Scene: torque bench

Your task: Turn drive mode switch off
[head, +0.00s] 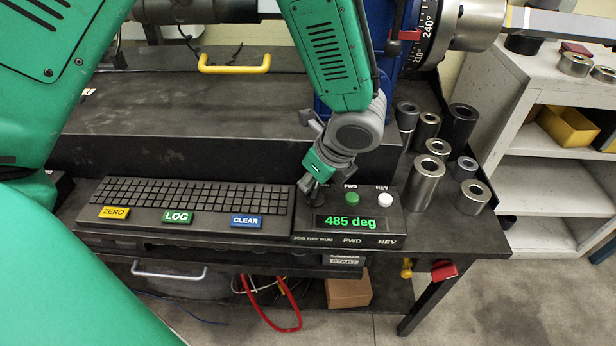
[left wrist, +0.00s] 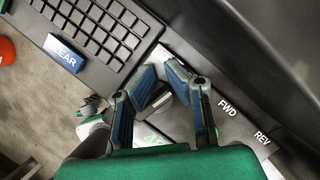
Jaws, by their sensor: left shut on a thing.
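The control box (head: 348,222) stands at the bench's front, with a green "485 deg" display (head: 350,222), a green FWD button (head: 352,200) and a white REV button (head: 385,200). Its front edge reads JOG OFF RUN at the left, below the drive mode switch. My left gripper (head: 313,187) reaches down onto the box's left part, at the switch. In the left wrist view, the fingers (left wrist: 163,90) close around the dark switch knob (left wrist: 152,104). The fingers hide much of the knob, so I cannot tell its setting. My right gripper is not in view.
A keyboard panel (head: 190,197) with ZERO, LOG and CLEAR keys lies left of the box. Several metal sockets (head: 427,180) stand close to its right. A dark raised block (head: 200,140) lies behind. A shelf unit (head: 545,130) stands at the right.

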